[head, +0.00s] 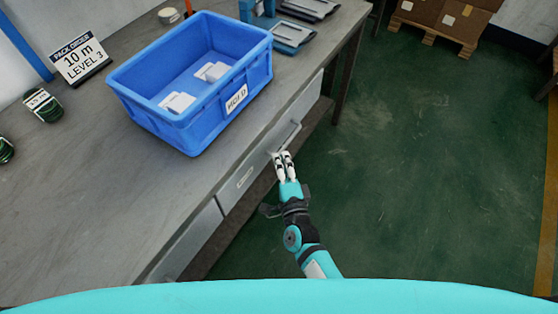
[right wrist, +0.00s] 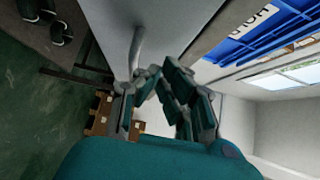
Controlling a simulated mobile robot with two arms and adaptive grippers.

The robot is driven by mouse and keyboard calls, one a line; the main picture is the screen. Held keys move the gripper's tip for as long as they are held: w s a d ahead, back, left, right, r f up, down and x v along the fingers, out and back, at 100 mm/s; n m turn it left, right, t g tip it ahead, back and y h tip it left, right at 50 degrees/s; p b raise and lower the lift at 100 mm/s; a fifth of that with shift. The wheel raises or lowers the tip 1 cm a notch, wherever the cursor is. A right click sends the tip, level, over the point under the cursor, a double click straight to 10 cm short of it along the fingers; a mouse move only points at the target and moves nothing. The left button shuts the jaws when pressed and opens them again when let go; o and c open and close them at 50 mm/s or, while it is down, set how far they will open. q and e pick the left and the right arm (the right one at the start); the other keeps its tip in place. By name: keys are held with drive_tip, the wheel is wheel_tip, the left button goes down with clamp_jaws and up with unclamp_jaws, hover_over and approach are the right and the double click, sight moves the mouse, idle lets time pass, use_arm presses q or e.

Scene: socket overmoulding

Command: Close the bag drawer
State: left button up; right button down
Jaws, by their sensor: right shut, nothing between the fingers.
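A grey drawer (head: 263,150) with a bar handle (head: 287,137) and a small label (head: 244,177) sits under the worktable's front edge. The label is too small to read. The drawer front looks about flush with the table edge; no open interior shows. My right gripper (head: 283,155) is shut and empty at the near end of the handle. In the right wrist view the fingertips (right wrist: 158,72) are close to the handle (right wrist: 136,48); I cannot tell if they touch. My left gripper is not in view.
A second drawer front (head: 190,243) lies nearer, to the left. A blue bin (head: 180,127) with white parts stands on the table (head: 70,215) above the drawer. Cartons (head: 440,15) sit on a pallet at the back. The green floor (head: 430,170) at right is clear.

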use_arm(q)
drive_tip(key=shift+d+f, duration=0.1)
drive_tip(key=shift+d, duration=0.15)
use_arm(e)
drive_tip(key=s+d, duration=0.2)
drive_tip(key=s, duration=0.8)
drive_tip(key=shift+d, duration=0.15)
